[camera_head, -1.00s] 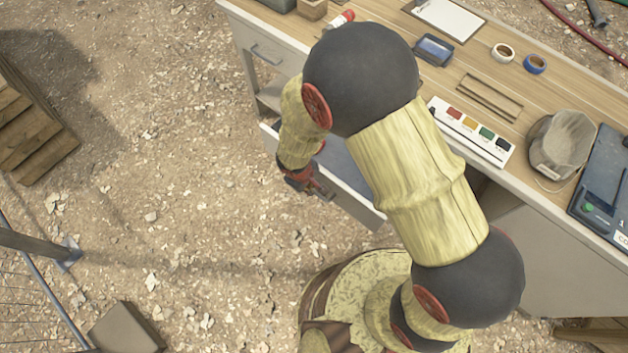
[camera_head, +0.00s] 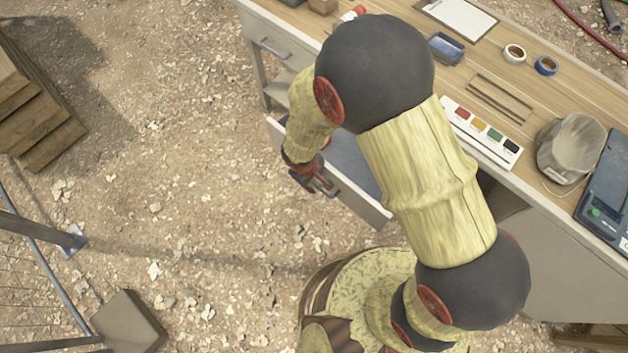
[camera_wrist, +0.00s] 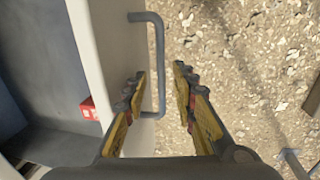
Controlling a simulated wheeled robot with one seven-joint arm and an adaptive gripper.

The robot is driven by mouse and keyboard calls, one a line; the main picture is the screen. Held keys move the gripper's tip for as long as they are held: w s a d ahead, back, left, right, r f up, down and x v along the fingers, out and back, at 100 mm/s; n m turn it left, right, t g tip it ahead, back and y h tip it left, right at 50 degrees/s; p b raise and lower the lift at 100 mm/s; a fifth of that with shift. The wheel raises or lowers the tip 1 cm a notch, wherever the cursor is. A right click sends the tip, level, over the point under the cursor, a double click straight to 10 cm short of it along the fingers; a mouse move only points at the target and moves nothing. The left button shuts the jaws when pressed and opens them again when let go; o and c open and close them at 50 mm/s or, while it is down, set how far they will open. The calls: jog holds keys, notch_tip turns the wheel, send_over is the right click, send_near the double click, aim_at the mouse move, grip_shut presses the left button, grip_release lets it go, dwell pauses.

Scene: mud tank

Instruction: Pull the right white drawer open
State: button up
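The right white drawer (camera_head: 362,208) stands partly out of the desk in the head view, its grey inside showing beside my arm. In the wrist view its white front (camera_wrist: 100,50) runs down the left of centre, with the grey bar handle (camera_wrist: 160,65) on it. My gripper (camera_wrist: 160,80) is at the handle, its yellow-padded fingers apart. The left finger is on the drawer-front side of the bar and the right finger is on the outer side, with a visible gap. In the head view my gripper (camera_head: 322,184) is by the drawer front; my arm hides part of the drawer.
A second white drawer (camera_head: 275,47) is shut at the desk's left. The wooden desktop (camera_head: 560,92) holds tape rolls, a colour strip, a bucket (camera_head: 570,148) and a clipboard. Wooden steps (camera_head: 40,115) and a fence (camera_head: 35,228) stand left. Open gravel lies between.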

notch_tip(320, 180, up, 11)
jog(key=s+a, duration=0.1)
jog(key=shift+s, duration=0.35)
jog(key=shift+a, duration=0.1)
jog(key=s+d+r+m+t, duration=0.2)
jog(key=s+d+r+m, duration=0.2)
jog(key=d+r, duration=0.7)
jog(key=s+d+r+m+t+y, duration=0.1)
jog(key=s+d+r+m, duration=0.3)
jog(key=d+r, duration=0.8)
jog(key=shift+d+r+m+t, duration=0.3)
jog(key=shift+r+m, duration=1)
jog(key=shift+r, duration=2.05)
jog(key=shift+s+a, duration=0.1)
